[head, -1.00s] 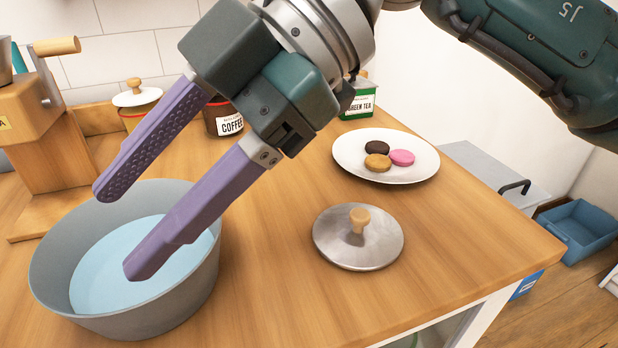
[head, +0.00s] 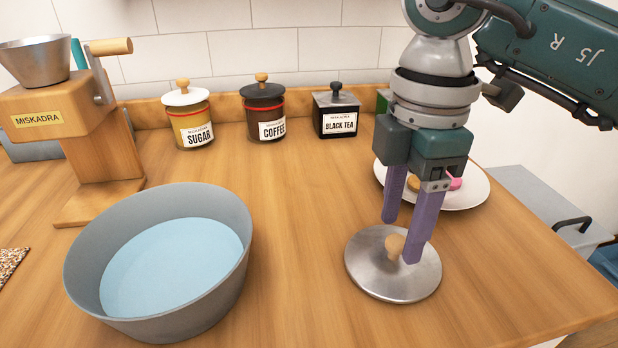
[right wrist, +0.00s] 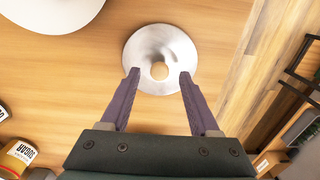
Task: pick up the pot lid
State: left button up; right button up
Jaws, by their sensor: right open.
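The pot lid (head: 372,272) is a round silver metal disc with a wooden knob (head: 394,246). It lies flat on the wooden counter, right of the grey bowl. My right gripper (head: 401,242) points down over the lid with its purple fingers open and empty. One finger hides part of the lid beside the knob in the head view. In the right wrist view the lid (right wrist: 148,48) lies beyond the fingertips, and its knob (right wrist: 159,71) shows between the two open fingers (right wrist: 158,74). My left gripper is not in view.
A grey bowl (head: 232,262) of pale blue liquid stands left. A plate (head: 472,197) with cookies is behind the gripper. Sugar (head: 188,120), coffee (head: 264,115) and black tea (head: 336,118) canisters line the wall. A wooden grinder (head: 80,125) stands at left. The counter between bowl and lid is clear.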

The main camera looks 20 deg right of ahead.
notch_tip(320, 180, down, 2)
jog(key=shift+c, duration=0.3)
grip_shut()
dwell(0.4)
